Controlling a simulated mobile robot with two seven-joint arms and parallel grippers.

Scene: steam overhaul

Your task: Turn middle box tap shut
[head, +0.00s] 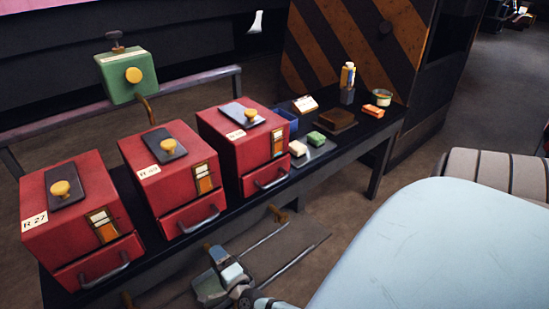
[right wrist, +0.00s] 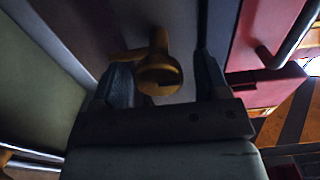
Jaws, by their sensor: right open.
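Three red boxes stand in a row on a dark bench. The middle box (head: 165,165) has a yellow knob (head: 172,147) on top and a drawer with a handle in front. In the right wrist view a brass-yellow tap (right wrist: 160,70) lies between the fingers, with a gap on each side. My right gripper (right wrist: 165,85) is open around it. In the head view my right gripper (head: 215,262) is low in front of the bench, below the middle box, and largely hides the tap there. My left gripper is out of view.
Brass taps also show below the left box (head: 75,210) and right box (head: 235,145). A green box (head: 127,75) stands behind on a rail.

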